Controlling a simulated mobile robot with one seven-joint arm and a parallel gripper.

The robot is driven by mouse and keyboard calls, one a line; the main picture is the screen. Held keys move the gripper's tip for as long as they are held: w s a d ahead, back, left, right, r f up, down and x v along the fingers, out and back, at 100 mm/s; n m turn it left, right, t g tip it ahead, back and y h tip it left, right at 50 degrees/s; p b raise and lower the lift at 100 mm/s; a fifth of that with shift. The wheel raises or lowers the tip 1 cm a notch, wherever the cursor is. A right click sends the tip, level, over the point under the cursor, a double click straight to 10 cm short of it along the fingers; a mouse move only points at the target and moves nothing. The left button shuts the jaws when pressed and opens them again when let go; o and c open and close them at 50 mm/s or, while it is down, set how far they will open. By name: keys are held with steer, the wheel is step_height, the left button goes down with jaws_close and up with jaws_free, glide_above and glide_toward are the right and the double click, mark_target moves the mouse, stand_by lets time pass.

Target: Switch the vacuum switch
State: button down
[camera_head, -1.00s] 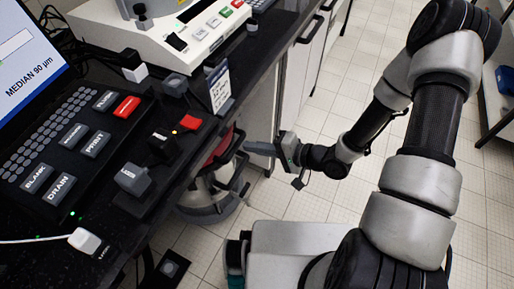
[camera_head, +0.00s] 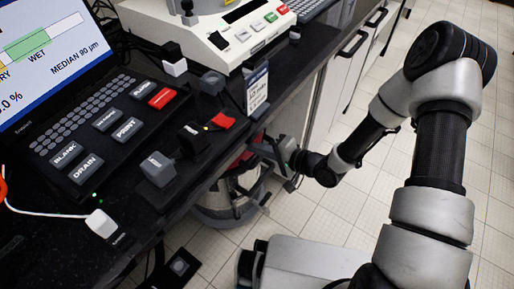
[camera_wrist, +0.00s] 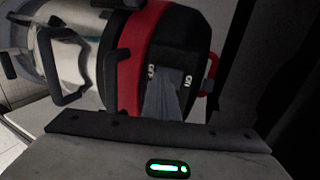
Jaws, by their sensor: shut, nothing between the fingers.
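The vacuum (camera_head: 233,201) stands on the floor below the bench edge, with a shiny metal drum and a red and black head. In the wrist view its drum (camera_wrist: 72,62), red band (camera_wrist: 130,62) and black front panel (camera_wrist: 182,45) fill the upper middle. White markings flank a spot on that panel. My gripper (camera_head: 262,149) is shut and empty at the vacuum's head. In the wrist view the grey fingers of my gripper (camera_wrist: 165,92) lie over the panel between the markings. They hide the switch area, and I cannot tell whether they touch it.
The dark bench (camera_head: 190,195) carries a laptop (camera_head: 50,50), a button panel (camera_head: 105,125), a white instrument (camera_head: 205,35), small switch boxes (camera_head: 193,138) and a sign (camera_head: 257,88). Black handles (camera_wrist: 62,75) stick out from the vacuum. Tiled floor is open to the right.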

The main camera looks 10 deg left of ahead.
steer(key=shift+w+a, duration=0.1)
steer(key=shift+a, duration=0.05)
steer(key=shift+a+r+p, duration=0.1)
steer(key=shift+r+p, duration=0.65)
steer(key=shift+r, duration=0.1)
steer(key=shift+r, duration=0.1)
